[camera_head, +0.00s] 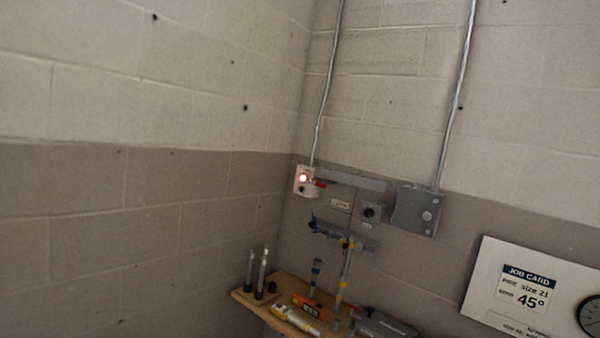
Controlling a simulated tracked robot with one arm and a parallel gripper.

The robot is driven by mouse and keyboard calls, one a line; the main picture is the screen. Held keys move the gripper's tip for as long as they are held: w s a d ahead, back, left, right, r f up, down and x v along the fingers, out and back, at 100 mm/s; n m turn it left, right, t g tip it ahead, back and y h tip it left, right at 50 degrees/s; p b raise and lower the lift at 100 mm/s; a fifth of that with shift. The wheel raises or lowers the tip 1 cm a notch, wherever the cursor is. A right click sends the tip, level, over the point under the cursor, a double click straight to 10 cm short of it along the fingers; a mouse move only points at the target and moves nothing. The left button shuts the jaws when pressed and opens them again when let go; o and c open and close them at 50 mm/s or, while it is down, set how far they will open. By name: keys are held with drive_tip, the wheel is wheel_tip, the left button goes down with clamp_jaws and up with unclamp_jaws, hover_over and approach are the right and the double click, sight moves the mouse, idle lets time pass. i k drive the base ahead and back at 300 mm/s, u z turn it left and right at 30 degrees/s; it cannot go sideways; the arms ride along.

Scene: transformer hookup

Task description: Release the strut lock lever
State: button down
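A small white box (305,180) with a lit red lamp is on the far wall near the corner. A small red handle-like part (320,183) sticks out beside it, at the left end of a grey horizontal strut (352,181). My gripper is not in view.
A wooden shelf (244,297) holds dark-based tubes (261,275), an orange device (308,306), a yellow-and-white tool (294,319) and a grey case (385,326). A grey box (416,210) and a knob box (371,212) are on the wall. A job card (526,292) and dial (591,314) are at right.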

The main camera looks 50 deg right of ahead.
sight(314, 182)
drive_tip(key=i, duration=1.25)
drive_tip(key=z, duration=0.55)
drive_tip(key=i, duration=1.2)
drive_tip(key=z, duration=1.25)
drive_tip(key=i, duration=0.75)
drive_tip(key=z, duration=0.4)
